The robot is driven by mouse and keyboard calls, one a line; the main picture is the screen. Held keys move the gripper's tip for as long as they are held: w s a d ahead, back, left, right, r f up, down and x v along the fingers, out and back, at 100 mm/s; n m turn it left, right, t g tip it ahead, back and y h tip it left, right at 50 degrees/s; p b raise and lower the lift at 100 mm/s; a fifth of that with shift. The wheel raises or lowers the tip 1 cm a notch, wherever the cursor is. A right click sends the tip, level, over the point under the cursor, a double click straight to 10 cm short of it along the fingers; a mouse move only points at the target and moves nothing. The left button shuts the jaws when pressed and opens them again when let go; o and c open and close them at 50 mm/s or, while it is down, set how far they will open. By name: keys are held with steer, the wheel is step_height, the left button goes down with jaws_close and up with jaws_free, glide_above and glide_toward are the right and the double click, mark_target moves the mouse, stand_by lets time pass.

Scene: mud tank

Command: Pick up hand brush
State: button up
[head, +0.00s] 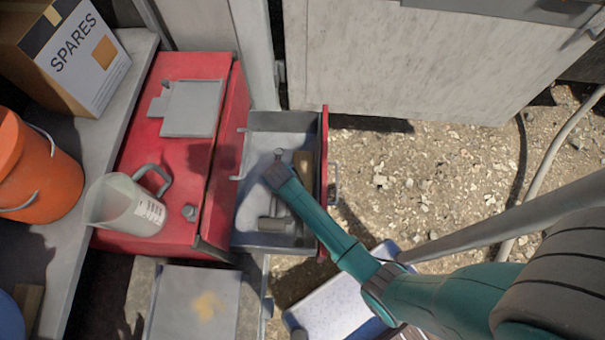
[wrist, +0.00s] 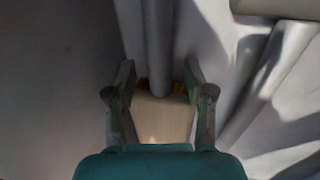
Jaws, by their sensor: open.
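In the wrist view, a pale beige block (wrist: 165,118) with yellow-brown edges at its far end lies between my fingers. A grey rod (wrist: 158,45) runs away from it; this looks like the hand brush, but its full shape is hidden. My gripper (wrist: 159,80) is open, with one finger on each side of the block. I cannot tell whether the fingers touch it. A brown wooden piece (head: 304,165) shows along the drawer's right side.
The red cabinet (head: 215,165) bears a clear jug (head: 130,210) and a grey plate (head: 190,108). A grey cylinder (head: 275,225) lies in the drawer. An orange bucket (head: 40,170) and a SPARES box (head: 75,55) stand at left. Gravel at right is mostly open.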

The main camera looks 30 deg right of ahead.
jaws_close()
stand_by(0.3)
